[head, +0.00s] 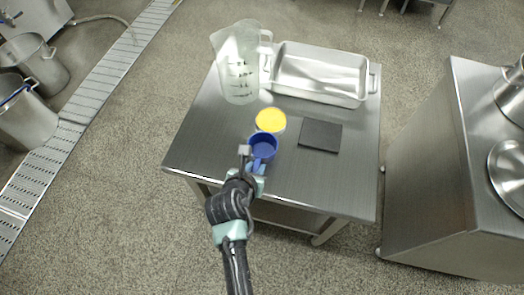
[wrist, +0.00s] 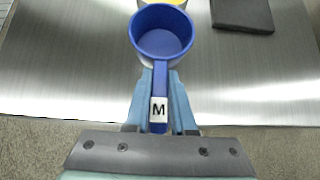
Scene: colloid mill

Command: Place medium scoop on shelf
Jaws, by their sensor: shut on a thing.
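The medium scoop is a blue cup with a straight handle that bears a white label with the letter M. It shows in the head view (head: 263,147) and in the wrist view (wrist: 162,38). My gripper (head: 257,170) is shut on the scoop's handle, with one pale blue finger on each side of it in the wrist view (wrist: 160,112). The scoop's cup points away from me, over the near part of the steel table (head: 210,150). I cannot tell whether it touches the tabletop. Under the table is a lower shelf (head: 285,214), mostly hidden by the top.
A container with yellow contents (head: 270,121) stands just beyond the scoop. A dark square plate (head: 320,135) lies to the right. A clear measuring jug (head: 238,65) and a steel tray (head: 318,98) stand at the back. A steel machine (head: 430,170) stands right of the table.

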